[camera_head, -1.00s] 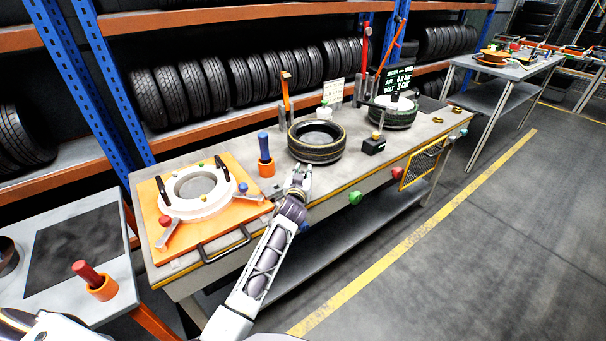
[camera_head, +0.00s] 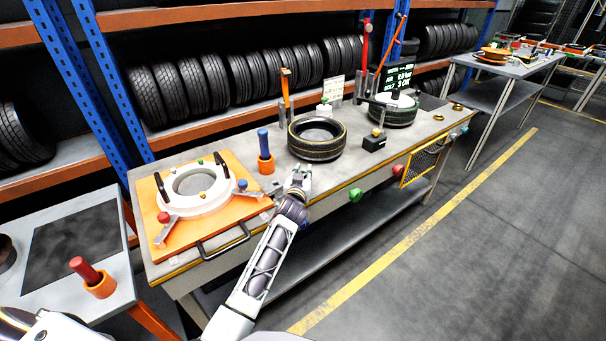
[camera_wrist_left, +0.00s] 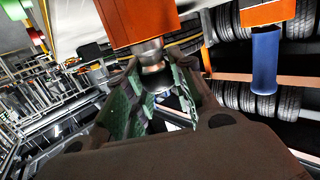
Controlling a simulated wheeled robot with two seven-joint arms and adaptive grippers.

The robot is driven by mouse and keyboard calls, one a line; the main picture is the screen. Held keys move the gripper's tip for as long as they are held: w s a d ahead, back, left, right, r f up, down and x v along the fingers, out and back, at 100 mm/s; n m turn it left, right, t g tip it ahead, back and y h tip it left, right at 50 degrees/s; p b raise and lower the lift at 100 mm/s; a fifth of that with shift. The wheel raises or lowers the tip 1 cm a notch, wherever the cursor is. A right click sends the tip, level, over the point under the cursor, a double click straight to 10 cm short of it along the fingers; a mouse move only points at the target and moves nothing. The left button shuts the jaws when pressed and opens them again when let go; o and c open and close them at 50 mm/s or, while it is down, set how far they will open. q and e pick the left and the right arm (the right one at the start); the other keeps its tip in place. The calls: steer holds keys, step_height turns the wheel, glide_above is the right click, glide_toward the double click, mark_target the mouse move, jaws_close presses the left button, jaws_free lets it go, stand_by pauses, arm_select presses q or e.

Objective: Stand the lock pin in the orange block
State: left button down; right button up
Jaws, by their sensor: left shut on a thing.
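My left gripper (camera_head: 300,180) is over the front of the workbench, in front of the black tyre. In the left wrist view its green ribbed fingers (camera_wrist_left: 155,100) are shut on a short metal pin (camera_wrist_left: 151,57), which I take as the lock pin. The wrist picture appears upside down. An orange block (camera_wrist_left: 135,20) sits at the pin's far end and seems to meet it; I cannot tell how deep the pin is in it. In the head view pin and block are hidden by the gripper. My right gripper is not in view.
A blue pin (camera_head: 263,144) stands in an orange holder (camera_head: 266,166) left of the gripper. The tyre (camera_head: 317,150) lies just behind. An orange board (camera_head: 160,240) with a white ring (camera_head: 170,209) is at left. A red pin (camera_head: 84,269) stands on the side table.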

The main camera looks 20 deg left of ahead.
arm_select(q)
steer(key=shift+f, duration=0.2)
steer(key=c, duration=1.1)
jaws_free()
steer(key=shift+c, duration=0.2)
steer(key=shift+s, duration=0.1)
steer(key=v, duration=1.2)
steer(key=shift+f, duration=0.1)
stand_by(0.4)
